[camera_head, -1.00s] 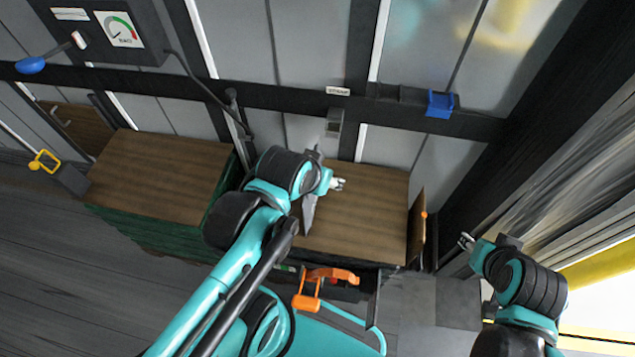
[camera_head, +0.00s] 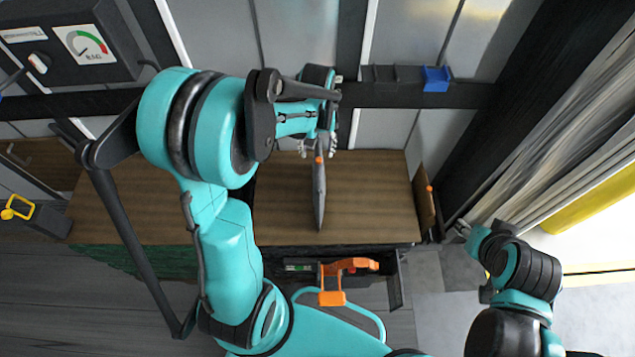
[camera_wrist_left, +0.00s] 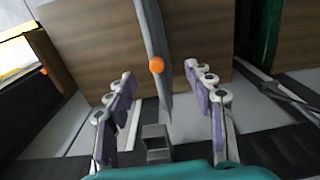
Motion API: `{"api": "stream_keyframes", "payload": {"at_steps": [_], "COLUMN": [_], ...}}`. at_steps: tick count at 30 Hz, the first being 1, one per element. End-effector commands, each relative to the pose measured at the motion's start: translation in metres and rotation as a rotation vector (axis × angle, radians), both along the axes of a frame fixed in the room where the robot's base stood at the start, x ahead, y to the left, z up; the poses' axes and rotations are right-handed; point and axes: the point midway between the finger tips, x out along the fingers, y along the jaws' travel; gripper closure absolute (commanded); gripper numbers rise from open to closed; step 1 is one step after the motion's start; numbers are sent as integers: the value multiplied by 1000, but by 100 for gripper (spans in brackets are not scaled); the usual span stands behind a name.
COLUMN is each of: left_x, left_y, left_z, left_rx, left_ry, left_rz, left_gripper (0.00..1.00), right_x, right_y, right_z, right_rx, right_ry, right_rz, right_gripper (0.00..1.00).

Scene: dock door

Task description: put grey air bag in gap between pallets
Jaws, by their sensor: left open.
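The grey air bag (camera_head: 320,195) is a thin panel with an orange knob, upright over the right pallet's brown wooden top (camera_head: 375,205). It also shows in the left wrist view (camera_wrist_left: 154,35). My left gripper (camera_head: 319,150) is at the bag's far end, on the wall side. Its fingers (camera_wrist_left: 165,85) are open, apart on either side of the bag's line. The left pallet (camera_head: 110,205) has a brown top and green side.
A wooden board (camera_head: 425,200) stands at the right pallet's right edge. A blue bin (camera_head: 436,79) sits on the dark wall rail. A gauge box (camera_head: 85,45) is at upper left. An orange piece (camera_head: 345,270) lies in front of the right pallet.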

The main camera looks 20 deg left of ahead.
Motion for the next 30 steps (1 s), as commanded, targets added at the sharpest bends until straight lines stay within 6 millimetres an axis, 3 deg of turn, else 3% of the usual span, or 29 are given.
{"api": "stream_keyframes", "payload": {"at_steps": [13, 23, 29, 30], "left_x": [4, 3, 3, 3], "left_y": [-4, -4, -4, -4], "left_z": [-62, -70, -70, -70], "left_rx": [1, 1, 0, 0], "left_ry": [-2, -2, -2, -2], "left_rz": [-2, -2, -2, -2], "left_gripper": [47, 47, 97, 100], "right_x": [0, 0, 0, 0], "right_y": [0, 0, 0, 0], "right_z": [-15, -16, -16, -16], "right_rx": [0, 0, 0, 0], "right_ry": [0, 0, 0, 0], "right_rz": [0, 0, 0, 0], "right_gripper": [60, 60, 60, 60]}}
